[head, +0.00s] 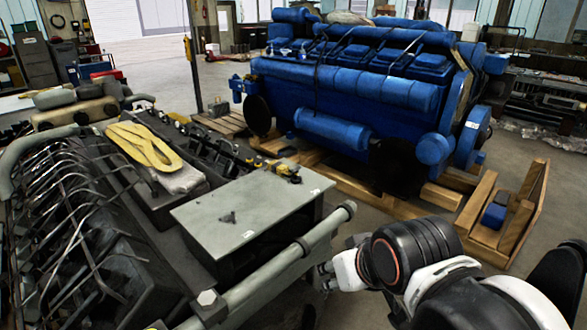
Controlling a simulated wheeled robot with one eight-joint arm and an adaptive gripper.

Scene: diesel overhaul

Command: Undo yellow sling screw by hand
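A folded yellow sling (146,146) lies on top of the dark engine at the left, beside a clear plastic-wrapped item. I cannot make out a screw on it. My gripper (322,274) is low in the middle of the head view, right of the engine's grey pipe and away from the sling. It is small and partly hidden by my arm, so its fingers do not show clearly.
The grey box lid (255,208) and grey pipe (290,258) lie between my gripper and the sling. Small yellow-and-dark parts (286,169) stand at the lid's back edge. A large blue engine (345,80) rests behind on wooden timbers (400,205).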

